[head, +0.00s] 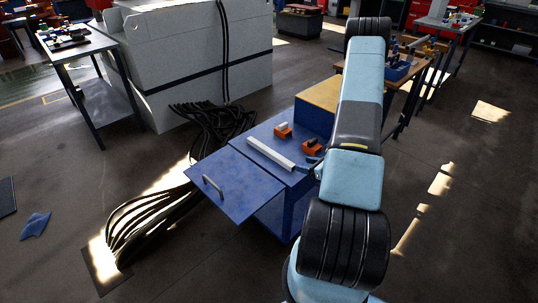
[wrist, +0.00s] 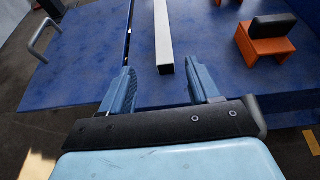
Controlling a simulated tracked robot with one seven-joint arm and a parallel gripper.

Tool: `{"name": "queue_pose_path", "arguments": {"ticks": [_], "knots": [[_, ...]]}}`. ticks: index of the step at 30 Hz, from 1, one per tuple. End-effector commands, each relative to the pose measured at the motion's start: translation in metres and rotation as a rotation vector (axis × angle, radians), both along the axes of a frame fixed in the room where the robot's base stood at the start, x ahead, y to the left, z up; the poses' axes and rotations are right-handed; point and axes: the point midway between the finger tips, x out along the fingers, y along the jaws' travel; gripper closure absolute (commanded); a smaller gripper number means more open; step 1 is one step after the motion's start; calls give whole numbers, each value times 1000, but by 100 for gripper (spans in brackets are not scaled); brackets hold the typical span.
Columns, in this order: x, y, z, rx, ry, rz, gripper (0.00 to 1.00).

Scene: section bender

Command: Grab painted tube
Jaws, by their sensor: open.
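The painted tube is a long, pale grey-white square bar (head: 271,154) lying on the blue cabinet top. In the wrist view the tube (wrist: 163,36) runs away from me, with its near end in line with the gap between my fingertips. My gripper (wrist: 160,76) is open, with one blue finger on each side of that end and a gap showing on both sides. I cannot tell how far the fingertips are above the tube. In the head view my gripper (head: 311,167) is small and partly hidden by my arm.
Two orange blocks, one with a black pad (wrist: 266,42) and one farther back (head: 283,131), stand right of the tube. A blue panel with a grey handle (head: 212,188) lies to the left. Black cables (head: 150,215) run across the floor beside a large grey machine (head: 190,70).

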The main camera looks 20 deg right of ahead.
Motion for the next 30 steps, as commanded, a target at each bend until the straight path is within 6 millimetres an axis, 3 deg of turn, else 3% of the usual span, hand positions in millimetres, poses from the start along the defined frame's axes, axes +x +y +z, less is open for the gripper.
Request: {"name": "queue_pose_path", "arguments": {"ticks": [5,18,30], "knots": [[5,-1,-12,4,7,-23,38],[64,20,-37,4,8,-23,38],[87,29,-43,4,7,-22,38]]}}
